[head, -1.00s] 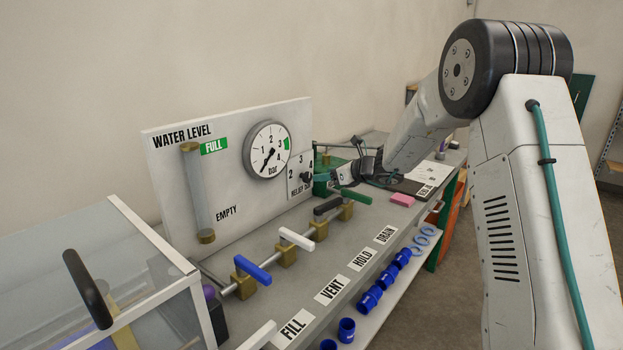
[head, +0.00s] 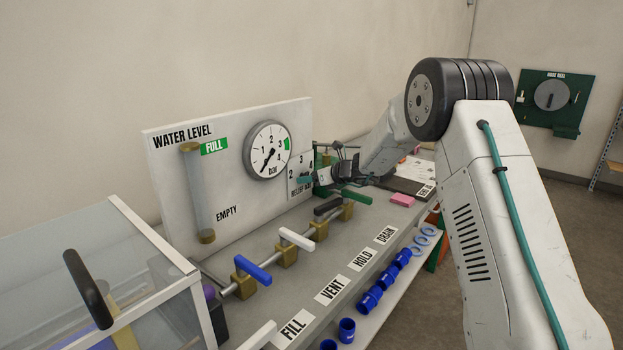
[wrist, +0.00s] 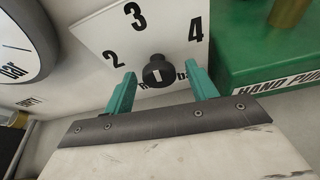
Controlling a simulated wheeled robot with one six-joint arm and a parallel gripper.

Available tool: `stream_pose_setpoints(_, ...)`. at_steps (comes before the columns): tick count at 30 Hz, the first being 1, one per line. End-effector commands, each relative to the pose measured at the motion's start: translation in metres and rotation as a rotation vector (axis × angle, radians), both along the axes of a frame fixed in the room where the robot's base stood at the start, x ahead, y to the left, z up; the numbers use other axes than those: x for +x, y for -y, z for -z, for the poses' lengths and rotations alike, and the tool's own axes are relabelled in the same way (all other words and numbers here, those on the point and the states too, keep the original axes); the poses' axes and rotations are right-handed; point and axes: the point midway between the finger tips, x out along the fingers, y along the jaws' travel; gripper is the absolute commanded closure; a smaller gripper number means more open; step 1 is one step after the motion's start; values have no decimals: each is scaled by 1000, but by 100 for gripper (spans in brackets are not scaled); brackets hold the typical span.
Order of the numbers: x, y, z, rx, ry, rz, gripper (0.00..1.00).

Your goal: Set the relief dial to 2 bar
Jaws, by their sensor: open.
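The relief dial is a small black knob (wrist: 157,71) with a white mark, on a white plate (wrist: 88,40) numbered 2, 3 and 4. The mark looks roughly upright in the wrist view; I cannot tell exactly which number it points at. My gripper (wrist: 162,88) is open, one teal finger on either side of the knob's lower side, with no clear contact. In the head view my gripper (head: 308,181) is at the plate's lower part and hides the knob there. The pressure gauge (head: 267,150) is left of the plate.
A green hand pump block (wrist: 262,50) stands close right of the dial in the wrist view. Valves with blue (head: 252,269), white (head: 296,239), black and green handles line the bench in front of the panel (head: 175,225). A pink block (head: 402,200) lies farther back.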

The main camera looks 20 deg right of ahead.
Motion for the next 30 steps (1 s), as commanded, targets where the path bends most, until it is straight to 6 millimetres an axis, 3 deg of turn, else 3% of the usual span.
stream_pose_setpoints(2,0,0,0,0,0,0,43)
stream_pose_setpoints(6,0,0,0,0,0,0,82)
stream_pose_setpoints(7,0,0,0,0,0,0,87)
stream_pose_setpoints(20,-1,0,-1,-53,40,1,87)
stream_pose_setpoints(30,-2,-2,0,-263,191,0,87)
